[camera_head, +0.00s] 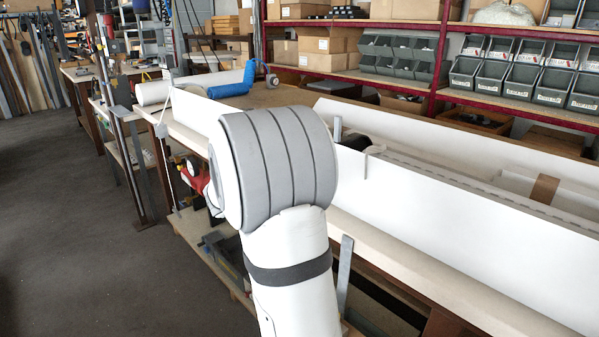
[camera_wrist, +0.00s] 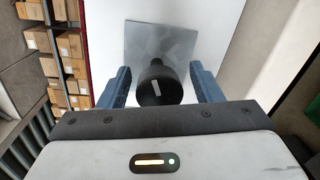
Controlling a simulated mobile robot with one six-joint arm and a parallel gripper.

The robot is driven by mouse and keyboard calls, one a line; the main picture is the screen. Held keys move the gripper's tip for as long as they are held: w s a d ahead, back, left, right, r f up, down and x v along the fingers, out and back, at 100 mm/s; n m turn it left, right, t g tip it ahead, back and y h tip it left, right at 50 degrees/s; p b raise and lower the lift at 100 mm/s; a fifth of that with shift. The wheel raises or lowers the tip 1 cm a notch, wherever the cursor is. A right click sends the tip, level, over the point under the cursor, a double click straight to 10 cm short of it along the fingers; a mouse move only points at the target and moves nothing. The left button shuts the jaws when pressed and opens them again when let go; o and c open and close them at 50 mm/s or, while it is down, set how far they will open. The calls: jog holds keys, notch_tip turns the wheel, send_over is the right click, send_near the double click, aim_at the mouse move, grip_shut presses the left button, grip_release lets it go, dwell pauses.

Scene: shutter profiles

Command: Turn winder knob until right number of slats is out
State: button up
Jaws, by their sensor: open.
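In the wrist view a black round knob (camera_wrist: 158,85) with a white pointer mark stands out from a square grey plate (camera_wrist: 165,42) on a white surface. The mark is nearly upright in the picture, leaning slightly. My gripper (camera_wrist: 158,73) is open, with one blue finger on each side of the knob. A small gap shows between each finger and the knob. In the head view my arm blocks the middle, and I cannot make out the knob or the gripper there. A long white housing (camera_head: 450,205) runs along the bench. I cannot identify any slats.
A blue roll (camera_head: 231,86) and white rolls lie at the bench's far end. Red-framed shelves (camera_head: 437,70) with grey bins (camera_head: 527,80) and cardboard boxes (camera_head: 325,48) stand behind. The dark floor (camera_head: 75,220) at the left is clear.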

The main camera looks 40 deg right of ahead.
jog(key=a, duration=0.7)
jog(key=shift+s+a+r, duration=0.2)
jog(key=shift+s+a, duration=0.05)
jog(key=s+a+r+m+g+y+p, duration=0.1)
jog(key=s+a+y+p, duration=0.3)
jog(key=s+p, duration=0.15)
jog(key=s+a+r+m+y+p, duration=0.1)
jog(key=s+a+r+y+p, duration=0.1)
jog(key=s+a+y+p, duration=0.4)
jog(key=s+a+r+t+y+p, duration=0.1)
jog(key=s+a+r+y+p, duration=0.1)
jog(key=a, duration=0.5)
jog(key=s+a+r+m+t+y+p, duration=0.1)
jog(key=s+a+y+p, duration=0.4)
jog(key=a, duration=0.1)
jog(key=shift+s+a+r+t, duration=0.3)
jog(key=shift+s+a+r, duration=0.05)
jog(key=shift+s+r, duration=0.05)
jog(key=shift+c, duration=0.5)
